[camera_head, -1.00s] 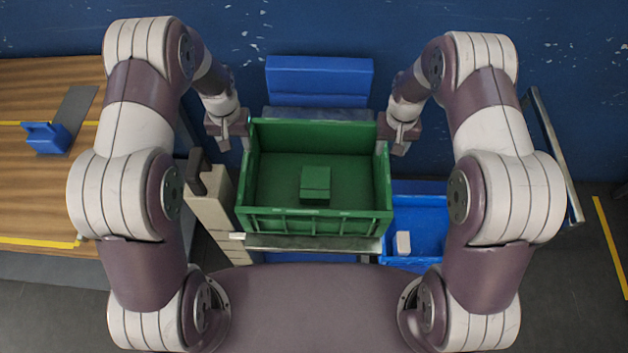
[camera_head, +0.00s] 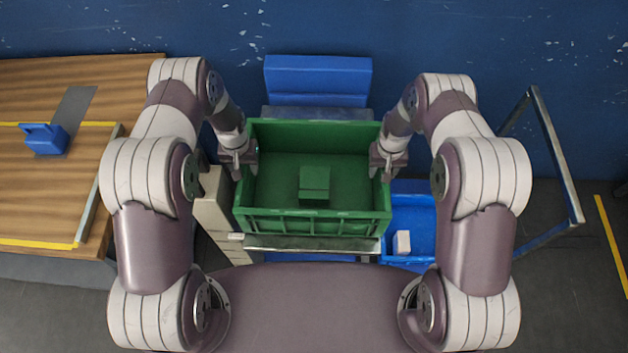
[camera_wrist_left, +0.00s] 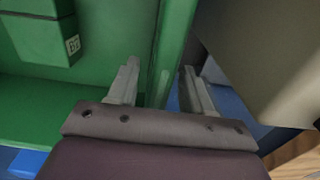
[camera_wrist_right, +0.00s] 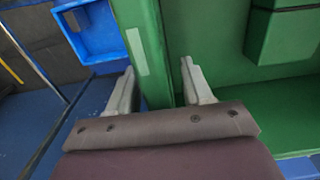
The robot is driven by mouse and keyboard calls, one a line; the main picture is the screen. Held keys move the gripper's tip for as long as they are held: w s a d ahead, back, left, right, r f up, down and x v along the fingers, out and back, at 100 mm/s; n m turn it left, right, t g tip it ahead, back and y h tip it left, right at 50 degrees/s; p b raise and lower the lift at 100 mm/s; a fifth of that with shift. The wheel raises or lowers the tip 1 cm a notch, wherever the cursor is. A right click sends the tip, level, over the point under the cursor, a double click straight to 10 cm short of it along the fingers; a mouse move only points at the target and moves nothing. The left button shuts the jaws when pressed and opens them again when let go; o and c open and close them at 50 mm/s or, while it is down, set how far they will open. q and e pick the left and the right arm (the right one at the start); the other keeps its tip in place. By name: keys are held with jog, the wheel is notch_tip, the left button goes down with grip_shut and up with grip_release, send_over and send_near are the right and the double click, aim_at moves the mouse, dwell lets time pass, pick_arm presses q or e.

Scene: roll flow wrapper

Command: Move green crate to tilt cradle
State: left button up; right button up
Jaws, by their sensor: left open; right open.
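The green crate (camera_head: 270,180) stands upright in the middle of the head view, on a grey-edged support, with a small green box (camera_head: 314,184) inside. My left gripper (camera_head: 241,172) is at the crate's left wall. In the left wrist view its open fingers (camera_wrist_left: 155,88) stand either side of that wall (camera_wrist_left: 172,50). My right gripper (camera_head: 385,172) is at the right wall. In the right wrist view its open fingers (camera_wrist_right: 158,88) straddle that wall (camera_wrist_right: 150,45). Neither gripper is closed on the crate. I cannot tell which thing is the tilt cradle.
A blue padded block (camera_head: 318,78) stands behind the crate. A blue bin (camera_head: 418,215) with a pale block (camera_head: 402,242) is at the right. A beige cabinet (camera_head: 213,210) stands close on the left. A wooden table (camera_head: 50,190) with a blue object (camera_head: 43,139) lies further left.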

pick_arm(q)
jog(key=shift+f, duration=0.1)
pick_arm(e)
jog(key=shift+f, duration=0.1)
pick_arm(q)
grip_shut()
pick_arm(e)
grip_shut()
jog(key=shift+w, duration=0.1)
dwell(1.0)
